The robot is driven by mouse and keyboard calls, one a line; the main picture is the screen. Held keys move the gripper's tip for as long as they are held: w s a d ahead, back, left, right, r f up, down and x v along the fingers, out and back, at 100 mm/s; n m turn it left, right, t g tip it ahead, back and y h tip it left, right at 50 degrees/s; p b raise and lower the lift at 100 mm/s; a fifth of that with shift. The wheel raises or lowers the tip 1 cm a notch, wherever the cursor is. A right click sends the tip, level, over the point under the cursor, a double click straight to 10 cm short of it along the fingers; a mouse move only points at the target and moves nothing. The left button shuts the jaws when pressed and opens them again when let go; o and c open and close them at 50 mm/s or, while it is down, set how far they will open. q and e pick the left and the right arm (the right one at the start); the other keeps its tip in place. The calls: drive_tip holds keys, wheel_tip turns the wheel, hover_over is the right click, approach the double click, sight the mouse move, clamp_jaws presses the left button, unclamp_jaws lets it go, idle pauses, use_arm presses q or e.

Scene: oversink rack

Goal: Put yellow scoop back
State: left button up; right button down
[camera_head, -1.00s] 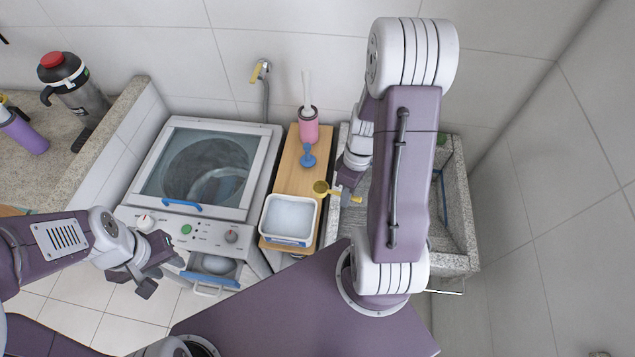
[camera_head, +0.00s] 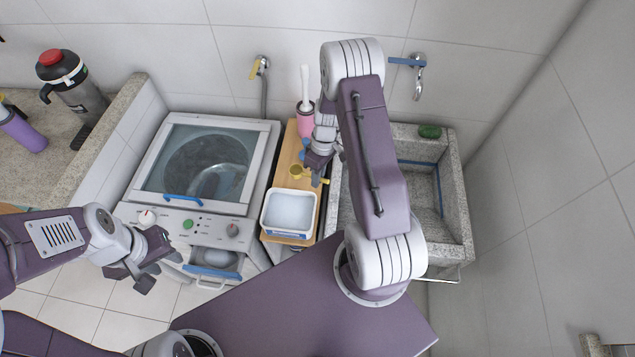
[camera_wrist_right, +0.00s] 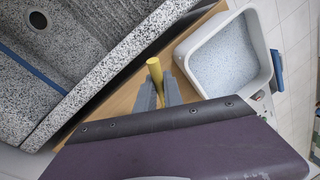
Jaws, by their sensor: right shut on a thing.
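The yellow scoop (camera_head: 297,170) is in my right gripper (camera_head: 316,172), just behind the white tub of powder (camera_head: 289,211), over the wooden board. In the right wrist view the scoop's yellow handle (camera_wrist_right: 155,72) stands between the two grey fingers of the right gripper (camera_wrist_right: 157,92), which are shut on it. The white tub also shows there (camera_wrist_right: 227,58), to the right of the handle, with pale bluish powder inside. The scoop's bowl is hidden in the wrist view. My left gripper (camera_head: 150,268) is empty in front of the washing machine, with its fingers apart.
The wooden board (camera_head: 287,160) bears the tub, a pink holder (camera_head: 304,117) with a white-handled brush and a blue item. A granite sink (camera_head: 455,205) stands to the right, with a green item on its rim. The washing machine (camera_head: 205,165) stands to the left, its small drawer (camera_head: 214,263) open.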

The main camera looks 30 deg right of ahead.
drive_tip(key=x, duration=0.2)
drive_tip(key=p+x, duration=0.1)
drive_tip(key=shift+w+d+f, duration=0.1)
drive_tip(key=shift+d+f, duration=0.1)
drive_tip(key=shift+d, duration=0.1)
drive_tip(key=shift+w+f, duration=0.1)
drive_tip(key=shift+f, duration=0.3)
drive_tip(key=shift+f, duration=0.2)
drive_tip(key=c, duration=1.5)
unclamp_jaws()
drive_tip(key=shift+r, duration=0.15)
